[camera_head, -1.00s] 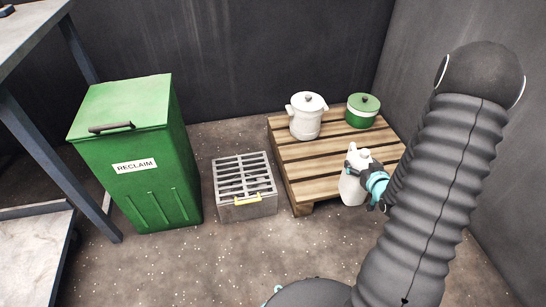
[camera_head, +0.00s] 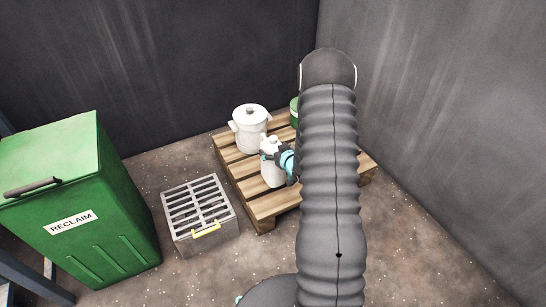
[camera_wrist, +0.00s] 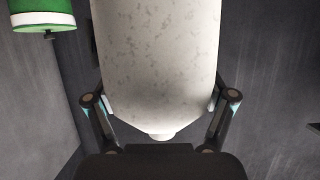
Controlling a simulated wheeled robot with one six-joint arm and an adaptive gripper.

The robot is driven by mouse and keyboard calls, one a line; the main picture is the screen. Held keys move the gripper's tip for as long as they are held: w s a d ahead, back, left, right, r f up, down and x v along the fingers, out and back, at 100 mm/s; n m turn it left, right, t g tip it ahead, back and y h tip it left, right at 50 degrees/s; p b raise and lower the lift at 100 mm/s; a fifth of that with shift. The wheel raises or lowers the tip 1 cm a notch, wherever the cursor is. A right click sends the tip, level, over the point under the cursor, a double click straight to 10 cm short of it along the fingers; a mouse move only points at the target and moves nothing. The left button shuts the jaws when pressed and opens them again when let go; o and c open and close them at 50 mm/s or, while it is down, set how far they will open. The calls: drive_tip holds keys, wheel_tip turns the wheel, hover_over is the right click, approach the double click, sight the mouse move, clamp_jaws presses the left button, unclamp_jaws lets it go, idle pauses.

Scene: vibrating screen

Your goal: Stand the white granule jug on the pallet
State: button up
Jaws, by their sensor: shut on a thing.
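The white granule jug (camera_head: 272,174) is in my gripper (camera_head: 277,154), upright in the head view, in front of the wooden pallet (camera_head: 263,206) or over its near left part. I cannot tell whether its base touches the boards. In the wrist view the jug (camera_wrist: 160,60) fills the middle, speckled and pale, with a gripper finger on each side; its far end is cut off. My gripper is shut on the jug. My arm hides much of the pallet's right side.
A white lidded pot (camera_head: 250,130) stands on the pallet behind the jug. A green pot (camera_head: 294,112) is partly hidden by my arm. A grey slotted box (camera_head: 205,235) and a green RECLAIM bin (camera_head: 90,225) stand left. Dark walls close the corner behind.

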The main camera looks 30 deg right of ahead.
drive_tip(key=shift+w+d+f, duration=0.1)
drive_tip(key=shift+w+f, duration=0.15)
drive_tip(key=shift+f, duration=0.55)
drive_tip(key=shift+w+d+f, duration=0.1)
drive_tip(key=shift+w+f, duration=0.15)
drive_tip(key=shift+f, duration=0.5)
drive_tip(key=shift+w+f, duration=0.25)
drive_tip(key=shift+f, duration=0.75)
drive_tip(key=o, duration=1.7)
drive_tip(key=shift+r, duration=0.1)
